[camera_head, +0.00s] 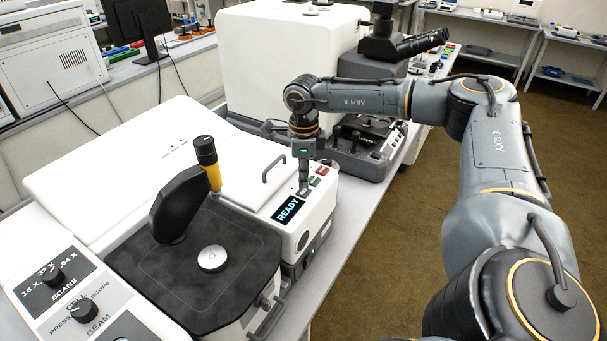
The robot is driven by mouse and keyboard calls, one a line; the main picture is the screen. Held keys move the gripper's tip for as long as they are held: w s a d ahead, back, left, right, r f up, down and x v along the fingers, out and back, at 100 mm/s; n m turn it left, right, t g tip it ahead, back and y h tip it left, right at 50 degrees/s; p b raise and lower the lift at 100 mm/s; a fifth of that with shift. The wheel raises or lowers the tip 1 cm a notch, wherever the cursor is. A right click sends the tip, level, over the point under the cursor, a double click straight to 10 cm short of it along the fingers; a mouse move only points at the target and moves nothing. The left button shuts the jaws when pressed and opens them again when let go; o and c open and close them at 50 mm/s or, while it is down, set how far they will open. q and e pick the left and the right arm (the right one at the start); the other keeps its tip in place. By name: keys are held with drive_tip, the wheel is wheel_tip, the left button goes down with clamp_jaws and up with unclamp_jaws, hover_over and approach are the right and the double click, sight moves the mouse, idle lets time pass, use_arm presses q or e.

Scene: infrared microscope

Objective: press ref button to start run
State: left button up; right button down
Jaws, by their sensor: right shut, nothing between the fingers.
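The instrument's front panel has a dark display reading READY (288,209). Behind it sit a green button (315,182) and a red button (322,170); their labels are too small to read, so I cannot tell which is the ref button. My right gripper (303,191) points down, shut and empty, with its tips just behind the display and to the left of the green button. It hides the panel surface beneath it. I cannot tell whether the tips touch the panel or a button. My left gripper is not in view.
A black lever with a yellow collar (214,178) rises left of the display. A handle (275,166) stands behind the panel. A microscope with black eyepieces (420,42) and stage is farther back. Knobs (83,311) sit at the front left. Open floor lies right.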

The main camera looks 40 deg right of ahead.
drive_tip(key=shift+f, duration=0.1)
drive_tip(key=shift+f+b, duration=0.6)
drive_tip(key=shift+f, duration=0.25)
drive_tip(key=shift+r+p, duration=0.9)
drive_tip(key=shift+r, duration=0.15)
